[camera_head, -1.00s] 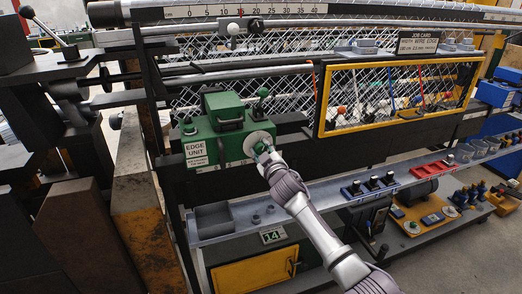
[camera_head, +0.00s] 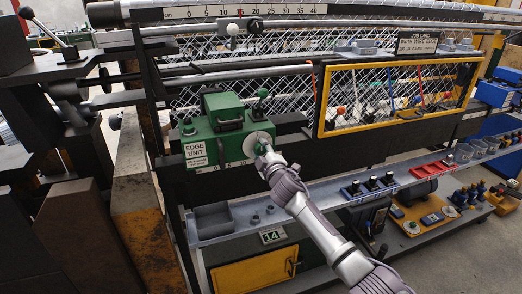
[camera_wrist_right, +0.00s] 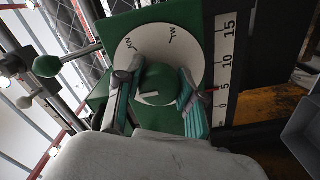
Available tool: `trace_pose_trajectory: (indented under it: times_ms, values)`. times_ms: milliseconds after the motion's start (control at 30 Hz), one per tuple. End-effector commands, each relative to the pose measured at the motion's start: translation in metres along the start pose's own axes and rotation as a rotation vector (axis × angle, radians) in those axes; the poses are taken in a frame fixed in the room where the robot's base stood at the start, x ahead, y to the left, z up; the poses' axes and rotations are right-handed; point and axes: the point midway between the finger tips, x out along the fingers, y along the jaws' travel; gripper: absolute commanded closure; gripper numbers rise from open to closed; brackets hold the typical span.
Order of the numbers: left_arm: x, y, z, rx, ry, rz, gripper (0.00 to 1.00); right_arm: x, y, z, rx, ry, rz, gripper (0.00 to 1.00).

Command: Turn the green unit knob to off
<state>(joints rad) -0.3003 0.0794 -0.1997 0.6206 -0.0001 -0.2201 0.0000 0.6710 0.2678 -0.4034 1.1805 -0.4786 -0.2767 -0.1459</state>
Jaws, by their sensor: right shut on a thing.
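The green edge unit (camera_head: 222,132) is mounted on the machine at the middle left of the head view. Its front carries a pale round dial (camera_head: 257,143). In the wrist view, the dial plate (camera_wrist_right: 178,42) surrounds a green knob (camera_wrist_right: 157,84) with a pale pointer line. My right gripper (camera_head: 265,158) reaches the dial from below right. In the wrist view its two fingers (camera_wrist_right: 156,90) stand on both sides of the knob, shut on it. The pointer line lies nearly level in that view. My left gripper is not in view.
A scale strip (camera_wrist_right: 222,75) runs beside the dial. A green ball-ended lever (camera_head: 263,94) stands on top of the unit. A grey shelf (camera_head: 330,198) with a tray (camera_head: 213,219) runs below. A yellow-framed mesh window (camera_head: 322,100) lies to the right.

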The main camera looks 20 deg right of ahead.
Motion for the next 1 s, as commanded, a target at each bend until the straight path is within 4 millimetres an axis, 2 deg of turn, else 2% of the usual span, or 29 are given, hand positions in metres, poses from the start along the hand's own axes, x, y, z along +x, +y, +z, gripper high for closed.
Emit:
trace_pose_trajectory:
  times_ms: [200,233,367,400,767,867,1000]
  values:
    - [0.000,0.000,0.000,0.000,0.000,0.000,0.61,0.000,-0.001,0.000,-0.002,0.000,-0.001,0.97]
    - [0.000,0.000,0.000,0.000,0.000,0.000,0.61,0.000,-0.001,0.000,-0.002,0.000,-0.001,0.60]
    - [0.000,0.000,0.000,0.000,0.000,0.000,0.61,0.000,-0.001,0.000,-0.001,0.000,-0.001,0.39]
    - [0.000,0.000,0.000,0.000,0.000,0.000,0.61,0.000,-0.001,0.000,-0.001,0.000,-0.001,0.36]
    - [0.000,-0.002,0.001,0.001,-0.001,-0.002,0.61,-0.004,0.000,0.001,-0.001,-0.001,0.000,0.36]
    - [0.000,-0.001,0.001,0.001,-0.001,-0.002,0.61,-0.014,-0.001,0.002,-0.002,0.000,0.000,0.36]
    - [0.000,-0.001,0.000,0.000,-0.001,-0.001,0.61,-0.039,-0.002,0.002,-0.002,0.000,-0.002,0.36]
